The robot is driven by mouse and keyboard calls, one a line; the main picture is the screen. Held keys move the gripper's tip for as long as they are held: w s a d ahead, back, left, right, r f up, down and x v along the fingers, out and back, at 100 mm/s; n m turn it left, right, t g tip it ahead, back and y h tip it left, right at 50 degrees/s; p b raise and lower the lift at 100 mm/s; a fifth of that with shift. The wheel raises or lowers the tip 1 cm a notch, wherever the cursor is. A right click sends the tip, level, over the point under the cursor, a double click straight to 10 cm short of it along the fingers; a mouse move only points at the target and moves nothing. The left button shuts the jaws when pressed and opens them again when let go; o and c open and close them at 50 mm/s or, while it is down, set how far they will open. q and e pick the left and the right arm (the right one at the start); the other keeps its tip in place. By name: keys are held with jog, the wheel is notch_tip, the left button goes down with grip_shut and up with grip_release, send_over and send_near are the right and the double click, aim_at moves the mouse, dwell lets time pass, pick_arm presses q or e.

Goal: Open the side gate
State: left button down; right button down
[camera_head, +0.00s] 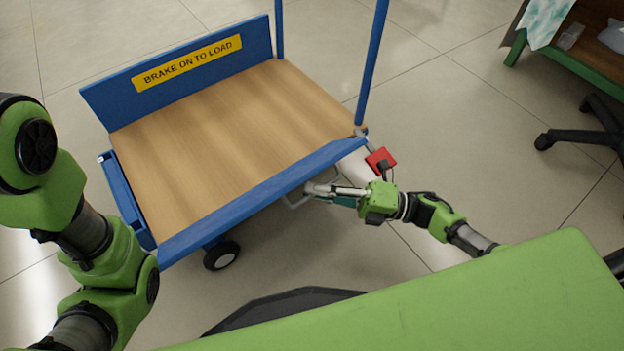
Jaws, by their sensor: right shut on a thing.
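The cart has a wooden deck (225,145) and a long blue side gate (255,205) along its near edge. The gate shows as a narrow strip, and its exact tilt is hard to tell. A grey bar handle (293,204) shows just below the gate. My right gripper (318,189) is beside the gate's near face, toward its right half, and is shut on the handle. The fingers partly hide the grip. My left arm is at the left edge, and its gripper is out of view.
A blue panel marked "BRAKE ON TO LOAD" (190,62) stands at the deck's far side. Blue posts (372,65) rise at the right end, with a red pedal (380,160) near my right arm. A black wheel (221,255) shows below. A green-edged table (575,65) and chair base (590,135) stand right.

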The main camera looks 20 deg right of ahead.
notch_tip(320, 180, down, 6)
jog(key=s+b, duration=0.1)
jog(key=b, duration=0.1)
jog(key=shift+s+d, duration=0.25)
jog(key=shift+r, duration=0.1)
dwell(0.4)
jog(key=c, duration=2.2)
grip_release()
jog(key=shift+o, duration=0.2)
jog(key=shift+w, duration=0.1)
